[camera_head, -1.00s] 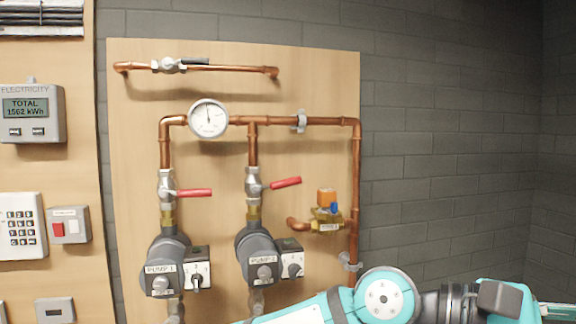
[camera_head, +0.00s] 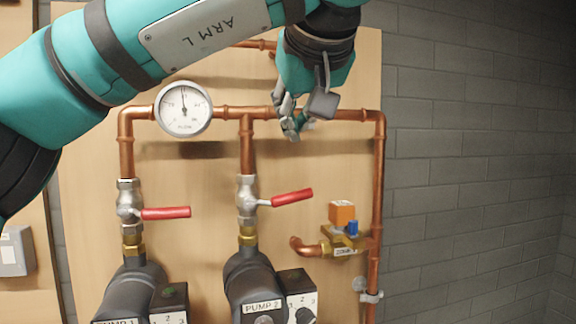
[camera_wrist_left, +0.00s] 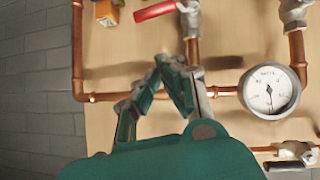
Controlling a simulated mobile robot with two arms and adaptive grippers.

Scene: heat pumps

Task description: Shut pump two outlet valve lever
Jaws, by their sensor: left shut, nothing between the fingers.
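The pump two outlet valve (camera_head: 247,202) sits on the copper pipe above pump 2 (camera_head: 255,290). Its red lever (camera_head: 292,198) points right, tilted slightly up, across the pipe. In the left wrist view, turned upside down, the red lever (camera_wrist_left: 155,11) shows at the top edge. My left gripper (camera_head: 292,135) is up and to the right of the valve, in front of the horizontal pipe, pointing down and apart from the lever. Its fingertips (camera_wrist_left: 165,68) come together with nothing between them. My right gripper is not in view.
The pump 1 valve has a similar red lever (camera_head: 166,213) to the left, pointing right. A round gauge (camera_head: 184,108) is on the upper pipe. A zone valve with an orange cap (camera_head: 342,212) stands right of the pump two lever. Space between lever and gripper is clear.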

